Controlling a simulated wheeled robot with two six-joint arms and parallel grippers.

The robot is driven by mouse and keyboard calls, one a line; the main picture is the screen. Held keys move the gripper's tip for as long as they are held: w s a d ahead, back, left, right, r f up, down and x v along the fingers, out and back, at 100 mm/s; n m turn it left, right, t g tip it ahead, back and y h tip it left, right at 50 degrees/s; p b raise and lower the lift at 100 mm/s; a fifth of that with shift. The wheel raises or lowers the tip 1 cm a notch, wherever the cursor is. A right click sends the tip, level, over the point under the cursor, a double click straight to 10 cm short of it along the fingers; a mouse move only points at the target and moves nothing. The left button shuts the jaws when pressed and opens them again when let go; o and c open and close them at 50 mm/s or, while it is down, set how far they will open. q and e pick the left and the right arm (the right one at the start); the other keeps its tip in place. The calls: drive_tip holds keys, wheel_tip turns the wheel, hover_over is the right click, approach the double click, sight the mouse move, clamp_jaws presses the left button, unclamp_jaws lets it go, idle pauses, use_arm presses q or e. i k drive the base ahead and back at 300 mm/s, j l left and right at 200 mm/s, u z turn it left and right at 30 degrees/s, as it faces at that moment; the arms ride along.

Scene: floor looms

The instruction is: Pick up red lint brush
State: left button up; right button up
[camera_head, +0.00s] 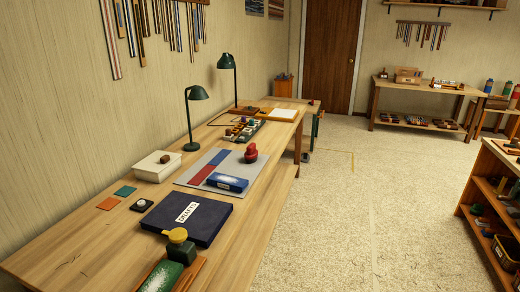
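A small red object (250,154) with a rounded top and a wider base stands near the right edge of the grey mat on the long wooden table. It is the clearest red item there, but it is too small to tell whether it is the lint brush. A blue brush-like block (228,183) with a pale speckled face lies in front of it on the mat. Neither of my grippers is in view.
The grey mat (203,163) carries red and blue strips.

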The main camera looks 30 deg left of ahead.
sight(251, 155)
drive_tip(key=i+l, duration=0.1)
drive_tip(key=i, duration=1.9)
drive_tip(key=j+u, duration=0.05)
drive_tip(key=j, duration=0.05)
